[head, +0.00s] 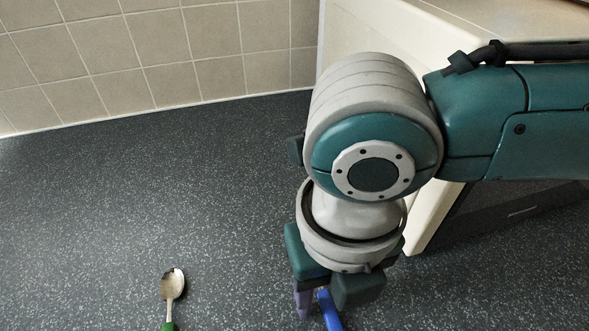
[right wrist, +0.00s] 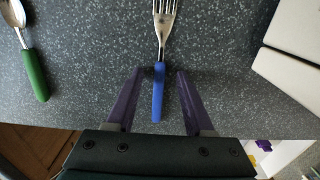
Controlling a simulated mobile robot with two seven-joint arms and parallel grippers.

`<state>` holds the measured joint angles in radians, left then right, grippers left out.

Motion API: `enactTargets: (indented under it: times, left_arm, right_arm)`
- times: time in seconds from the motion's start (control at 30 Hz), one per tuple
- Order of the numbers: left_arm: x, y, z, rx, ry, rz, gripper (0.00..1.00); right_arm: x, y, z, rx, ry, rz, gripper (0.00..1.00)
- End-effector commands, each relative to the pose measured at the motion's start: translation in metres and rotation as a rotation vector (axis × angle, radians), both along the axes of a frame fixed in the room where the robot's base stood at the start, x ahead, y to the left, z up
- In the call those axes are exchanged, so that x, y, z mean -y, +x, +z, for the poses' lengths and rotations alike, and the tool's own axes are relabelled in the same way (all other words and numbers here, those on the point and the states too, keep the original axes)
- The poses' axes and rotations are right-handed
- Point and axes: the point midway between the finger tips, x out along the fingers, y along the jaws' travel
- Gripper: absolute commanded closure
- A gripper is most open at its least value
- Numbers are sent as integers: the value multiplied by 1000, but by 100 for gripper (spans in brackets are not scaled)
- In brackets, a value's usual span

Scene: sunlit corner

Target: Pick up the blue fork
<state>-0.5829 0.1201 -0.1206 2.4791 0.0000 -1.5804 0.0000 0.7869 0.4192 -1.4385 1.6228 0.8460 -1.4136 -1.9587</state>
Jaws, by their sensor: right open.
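The blue fork shows in the right wrist view, with its blue handle (right wrist: 158,92) pointing down and its metal tines at the top edge. It lies on the dark speckled worktop. In the head view only part of its blue handle (head: 329,310) shows below my right gripper (head: 315,308). My right gripper is open in the right wrist view (right wrist: 159,75), with one purple finger on each side of the handle. Neither finger visibly touches the handle. In the head view one finger and my gripper body hide the rest of the fork. My left gripper is not in view.
A spoon with a green handle (head: 171,284) lies to the left on the worktop (head: 130,200), also seen in the right wrist view (right wrist: 35,75). A cream-coloured unit (head: 425,215) stands behind my right arm. The tiled wall (head: 150,50) bounds the back.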

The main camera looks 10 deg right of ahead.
Motion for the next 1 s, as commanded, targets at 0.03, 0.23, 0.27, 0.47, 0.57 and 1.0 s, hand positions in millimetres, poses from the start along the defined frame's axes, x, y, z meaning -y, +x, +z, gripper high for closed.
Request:
enactTargets:
  times: [0.03,0.23,0.27,0.47,0.57,1.0]
  left_arm:
    - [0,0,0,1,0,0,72]
    - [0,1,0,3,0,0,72]
    - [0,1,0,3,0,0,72]
    - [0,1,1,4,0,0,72]
    - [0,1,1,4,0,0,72]
    - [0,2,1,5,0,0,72]
  right_arm:
    - [0,0,-2,0,1,0,47]
    - [0,0,-1,0,1,0,50]
    - [0,0,-1,0,1,0,53]
    - [0,0,-1,0,1,-1,75]
    - [0,0,-1,0,1,-1,87]
    - [0,0,-1,0,1,-1,100]
